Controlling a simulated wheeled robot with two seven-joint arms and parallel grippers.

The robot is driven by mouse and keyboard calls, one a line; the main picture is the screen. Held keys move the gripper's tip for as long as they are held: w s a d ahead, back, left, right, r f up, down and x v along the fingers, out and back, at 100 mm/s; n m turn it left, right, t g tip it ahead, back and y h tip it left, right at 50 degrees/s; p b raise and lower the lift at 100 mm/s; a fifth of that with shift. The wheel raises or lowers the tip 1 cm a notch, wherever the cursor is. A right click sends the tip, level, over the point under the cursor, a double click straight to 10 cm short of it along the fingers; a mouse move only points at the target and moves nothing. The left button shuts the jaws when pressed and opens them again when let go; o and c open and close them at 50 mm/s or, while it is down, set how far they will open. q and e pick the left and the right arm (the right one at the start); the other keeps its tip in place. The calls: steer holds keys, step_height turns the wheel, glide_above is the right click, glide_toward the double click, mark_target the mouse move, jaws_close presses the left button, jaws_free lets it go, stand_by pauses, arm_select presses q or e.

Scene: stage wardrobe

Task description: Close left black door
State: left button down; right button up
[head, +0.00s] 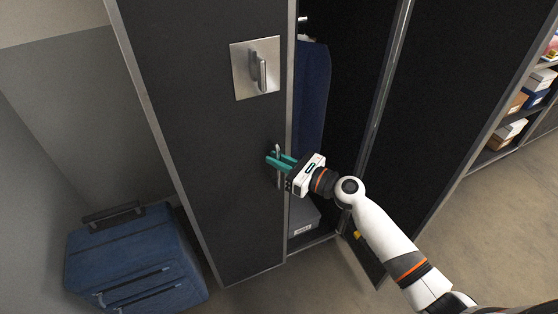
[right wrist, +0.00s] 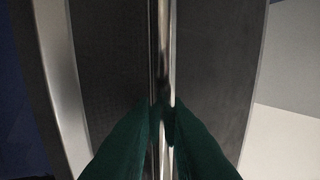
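The left black door (head: 200,150) is a dark panel with a silver edge, standing open beside the wardrobe's dark interior (head: 345,60). A square metal plate with a lever (head: 257,68) is on its upper part. Lower, near its right edge, is a slim vertical bar handle (head: 278,151). My right gripper (head: 277,160) is at this handle, with its teal fingers on both sides of it. In the right wrist view the handle (right wrist: 163,50) runs between the fingertips (right wrist: 161,108), which appear closed on it. My left gripper is not in view.
A blue suitcase (head: 135,262) stands on the floor left of the door. A blue garment (head: 312,95) hangs inside, above a grey box (head: 303,215). Another black door panel (head: 445,90) stands open at right. Shelves with boxes (head: 510,130) are at far right.

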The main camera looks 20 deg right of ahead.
steer(key=shift+o, duration=1.4)
steer(key=shift+w+d+r, duration=0.1)
steer(key=shift+w+d, duration=0.05)
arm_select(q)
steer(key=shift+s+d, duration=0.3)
arm_select(e)
steer(key=shift+o, duration=0.2)
steer(key=shift+r, duration=0.1)
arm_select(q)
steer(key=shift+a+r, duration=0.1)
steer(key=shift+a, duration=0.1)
arm_select(e)
steer(key=v, duration=1.2)
steer(key=shift+f, duration=0.2)
